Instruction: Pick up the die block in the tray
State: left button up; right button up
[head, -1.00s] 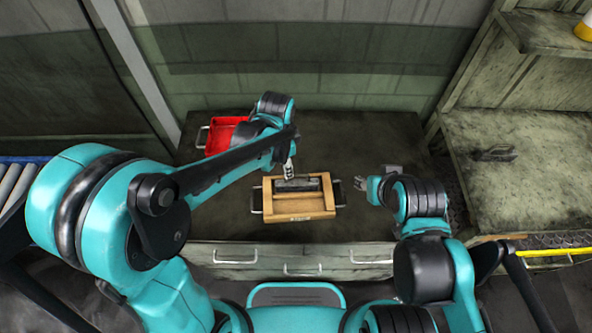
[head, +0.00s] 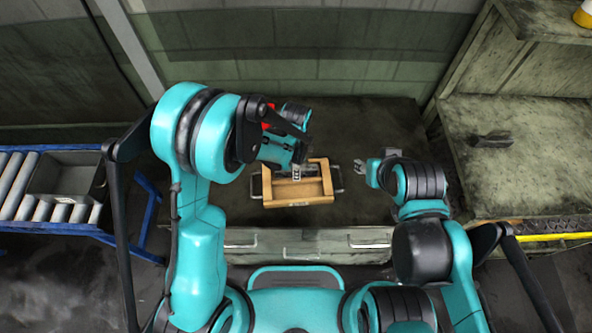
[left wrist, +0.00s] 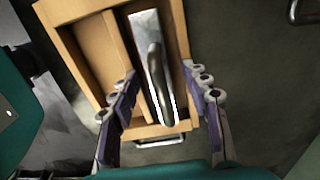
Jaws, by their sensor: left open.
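The die block (left wrist: 153,65) is a grey metal bar with a raised rounded handle. It lies in a wooden tray (head: 300,199) on the dark bench top. In the left wrist view, the tray wall (left wrist: 84,48) and its inner divider show to the left of the block. My left gripper (head: 297,172) is over the tray. In the left wrist view, its open fingers (left wrist: 163,92) stand on either side of the block's handle end, with gaps to it. In the head view the gripper and arm hide much of the block. My right gripper (head: 360,167) is right of the tray, empty, and looks open.
A roller conveyor (head: 62,212) with a grey bin is at the left. A side table (head: 530,170) with a dark part is at the right. Drawers (head: 305,238) front the bench.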

pick_arm(q)
jog(key=shift+s, duration=0.1)
grip_shut()
jog(key=shift+r, duration=0.2)
